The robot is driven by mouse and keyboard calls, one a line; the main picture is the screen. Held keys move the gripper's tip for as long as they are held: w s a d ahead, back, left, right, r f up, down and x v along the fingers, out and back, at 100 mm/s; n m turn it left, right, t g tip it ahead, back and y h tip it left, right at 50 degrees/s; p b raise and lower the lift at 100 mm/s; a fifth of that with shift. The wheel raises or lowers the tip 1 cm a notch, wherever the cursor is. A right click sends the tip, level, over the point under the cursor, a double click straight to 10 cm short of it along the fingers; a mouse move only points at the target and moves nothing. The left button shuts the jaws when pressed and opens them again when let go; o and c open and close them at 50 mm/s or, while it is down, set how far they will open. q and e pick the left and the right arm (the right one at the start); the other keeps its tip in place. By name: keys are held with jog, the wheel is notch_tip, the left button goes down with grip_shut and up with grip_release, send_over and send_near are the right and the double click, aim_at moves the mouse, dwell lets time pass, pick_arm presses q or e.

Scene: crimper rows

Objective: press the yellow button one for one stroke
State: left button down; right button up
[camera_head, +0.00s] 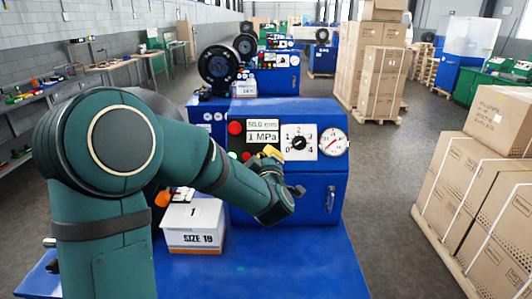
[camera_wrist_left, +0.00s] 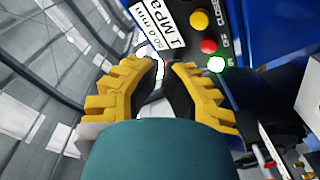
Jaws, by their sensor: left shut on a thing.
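The yellow button (camera_wrist_left: 200,20) shows at the top of the dark panel in the left wrist view, in a row with a red button (camera_wrist_left: 208,46) and a green button (camera_wrist_left: 216,64). In the head view it cannot be told apart from the yellow fingers. My left gripper (camera_wrist_left: 164,66) has its fingertips beside the display labels (camera_wrist_left: 178,22), apart from the yellow button in the picture. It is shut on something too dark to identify. In the head view the left gripper (camera_head: 270,152) is in front of the blue machine's panel (camera_head: 330,185). The right gripper is out of view.
A white box (camera_head: 195,238) marked SIZE 19 stands on the blue table (camera_head: 260,275) under my arm. A dial (camera_head: 297,143) and a gauge (camera_head: 333,142) are right of the gripper. Stacked cartons (camera_head: 480,190) stand at right, with open floor before them.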

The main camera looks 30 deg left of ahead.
pick_arm(q)
jog(key=r, duration=0.1)
jog(key=a+r+n+y, duration=0.1)
jog(key=shift+a+r, duration=0.15)
jog(key=shift+r, duration=0.15)
jog(key=shift+w+f, duration=0.1)
jog(key=w+a+f+b, duration=0.2)
jog(key=w+a+f, duration=0.1)
jog(key=w, duration=0.3)
jog(key=shift+a+f+b, duration=0.35)
jog(key=shift+f+b, duration=0.05)
jog(key=shift+f, duration=0.45)
jog(key=shift+w+f, duration=0.1)
jog(key=shift+w, duration=0.05)
dwell(0.9)
jog(key=shift+w+a+f+b, duration=0.15)
jog(key=shift+w+a+b, duration=0.1)
jog(key=shift+b, duration=0.2)
